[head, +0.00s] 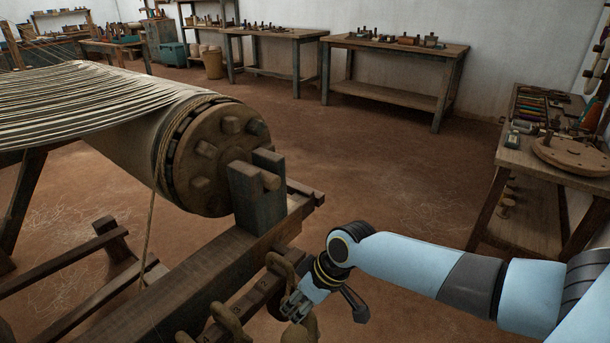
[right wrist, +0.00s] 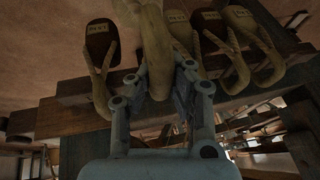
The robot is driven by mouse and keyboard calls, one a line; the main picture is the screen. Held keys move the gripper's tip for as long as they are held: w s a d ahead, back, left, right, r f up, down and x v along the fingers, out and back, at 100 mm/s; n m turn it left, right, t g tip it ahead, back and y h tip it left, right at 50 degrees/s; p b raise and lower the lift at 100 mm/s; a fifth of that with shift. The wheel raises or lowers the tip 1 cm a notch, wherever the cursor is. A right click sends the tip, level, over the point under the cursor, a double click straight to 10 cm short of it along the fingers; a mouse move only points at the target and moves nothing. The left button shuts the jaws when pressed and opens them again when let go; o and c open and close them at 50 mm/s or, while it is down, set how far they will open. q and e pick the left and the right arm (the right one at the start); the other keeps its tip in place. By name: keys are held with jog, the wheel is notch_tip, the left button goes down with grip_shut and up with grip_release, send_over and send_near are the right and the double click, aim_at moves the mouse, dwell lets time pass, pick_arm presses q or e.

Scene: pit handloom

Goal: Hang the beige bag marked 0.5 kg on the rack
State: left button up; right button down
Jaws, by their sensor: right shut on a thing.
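My right gripper (head: 297,305) is at the bottom centre of the head view, beside the loom's front beam. It is shut on the neck or loop of a beige bag (head: 306,326). In the right wrist view my fingers (right wrist: 162,95) close around this beige bag (right wrist: 154,42); its mark is hidden. The wooden rack (head: 250,302) runs along the beam, with beige loops (head: 228,318) on it. In the right wrist view several bags with small labels (right wrist: 100,28) hang close around the held one; the labels are too small to read surely. My left gripper is out of view.
The loom's large warp roller (head: 215,155) and its wooden post (head: 256,195) stand just left of and beyond my gripper. A rope (head: 148,235) hangs from the roller. A side table (head: 520,165) with tools stands at right. The floor between is clear.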

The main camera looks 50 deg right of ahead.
jog(key=w+b, duration=0.3)
jog(key=w, duration=0.1)
jog(key=w+b, duration=0.3)
jog(key=w, duration=0.2)
jog(key=w+a+f+b, duration=0.1)
jog(key=w+b, duration=0.2)
jog(key=w, duration=0.1)
jog(key=shift+w, duration=0.15)
jog(key=shift+f+b, duration=0.4)
jog(key=shift+f, duration=0.3)
jog(key=shift+f, duration=0.25)
dwell(0.5)
jog(key=c, duration=1.2)
grip_release()
